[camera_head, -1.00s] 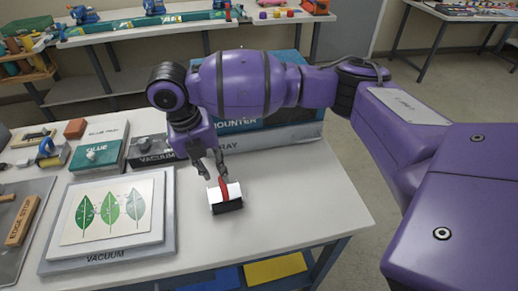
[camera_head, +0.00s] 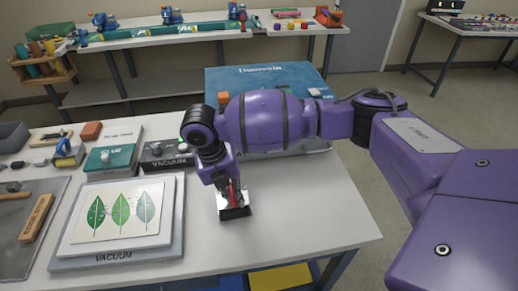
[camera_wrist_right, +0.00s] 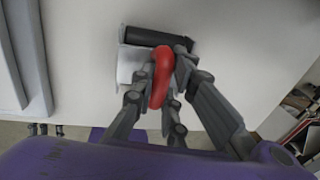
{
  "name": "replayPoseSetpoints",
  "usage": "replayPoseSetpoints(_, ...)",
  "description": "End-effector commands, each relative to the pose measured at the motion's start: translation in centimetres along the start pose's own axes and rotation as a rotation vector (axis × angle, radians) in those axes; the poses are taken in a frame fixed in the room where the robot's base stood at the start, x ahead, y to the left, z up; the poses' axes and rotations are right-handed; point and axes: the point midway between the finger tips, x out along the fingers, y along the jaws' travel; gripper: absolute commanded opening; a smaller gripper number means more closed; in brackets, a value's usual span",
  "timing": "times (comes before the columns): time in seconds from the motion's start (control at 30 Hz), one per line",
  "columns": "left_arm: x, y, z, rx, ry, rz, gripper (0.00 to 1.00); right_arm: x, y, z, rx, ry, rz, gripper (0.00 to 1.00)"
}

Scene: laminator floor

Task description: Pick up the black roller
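The black roller (camera_wrist_right: 155,38) lies on the white table, with a pale frame (camera_wrist_right: 130,65) and a red handle (camera_wrist_right: 162,78). It also shows in the head view (camera_head: 234,212), partly covered by my right gripper (camera_head: 232,193). In the right wrist view, the fingers of my right gripper (camera_wrist_right: 166,68) stand on either side of the red handle. The right-hand finger looks very close to it or touching. I cannot tell whether both fingers press on the handle. The roller appears to rest on the tabletop. My left gripper is not in view.
Left of the roller is a vacuum board (camera_head: 168,247) with a leaf print (camera_head: 120,212). A vacuum control box (camera_head: 165,158), a glue box (camera_head: 110,160) and a large blue-topped machine (camera_head: 265,76) stand behind. The table is clear to the right and in front.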

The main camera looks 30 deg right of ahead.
Motion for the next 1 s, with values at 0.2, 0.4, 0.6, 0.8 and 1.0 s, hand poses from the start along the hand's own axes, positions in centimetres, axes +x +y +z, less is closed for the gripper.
replayPoseSetpoints(0.2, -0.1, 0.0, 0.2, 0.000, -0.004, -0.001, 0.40, -0.2, 0.0, 0.1, 0.000, -0.004, 0.001, 0.00)
replayPoseSetpoints(0.4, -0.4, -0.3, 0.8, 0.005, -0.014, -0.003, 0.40, -0.4, 0.0, 0.1, 0.000, -0.004, 0.001, 0.00)
replayPoseSetpoints(0.6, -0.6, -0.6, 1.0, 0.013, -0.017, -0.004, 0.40, -1.9, -0.3, 0.2, 0.001, -0.006, 0.003, 0.00)
replayPoseSetpoints(0.8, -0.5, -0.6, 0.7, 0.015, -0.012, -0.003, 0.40, -5.1, 0.3, -0.6, -0.004, -0.007, 0.004, 0.00)
replayPoseSetpoints(1.0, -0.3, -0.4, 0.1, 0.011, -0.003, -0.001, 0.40, -9.5, 2.1, -2.7, -0.006, -0.008, 0.006, 0.00)
